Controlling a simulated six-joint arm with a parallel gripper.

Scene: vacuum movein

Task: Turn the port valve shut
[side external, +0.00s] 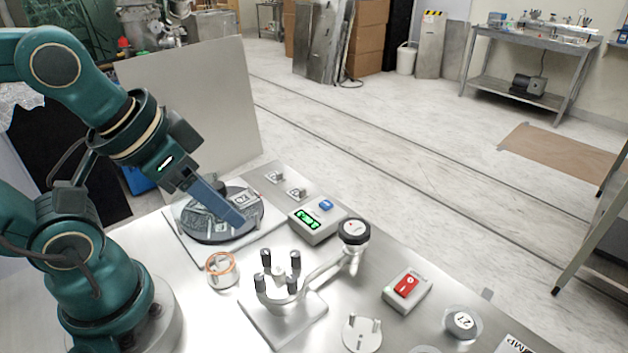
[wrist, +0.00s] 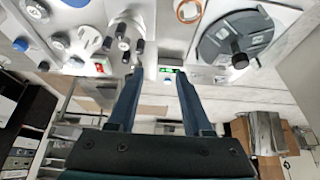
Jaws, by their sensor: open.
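The manifold (side external: 280,285), a pale body with several dark-capped posts, stands on a plate at the front middle of the bench. A pale tube rises from it to a round black knob with a white top (side external: 354,231), apparently the port valve. The manifold also shows at the top of the wrist view (wrist: 124,28); the valve knob is hard to make out there. My gripper (side external: 236,218) points down over the round dark chamber (side external: 190,226), left of the manifold and apart from the valve. Its fingers (wrist: 159,76) are spread with nothing between them.
A gauge box with a green display (side external: 310,222) sits between chamber and valve. A red switch box (side external: 407,290) lies right of the valve. A copper-rimmed ring (side external: 222,270) and a disc with prongs (side external: 362,334) lie nearby. A grey panel (side external: 195,100) stands behind the chamber.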

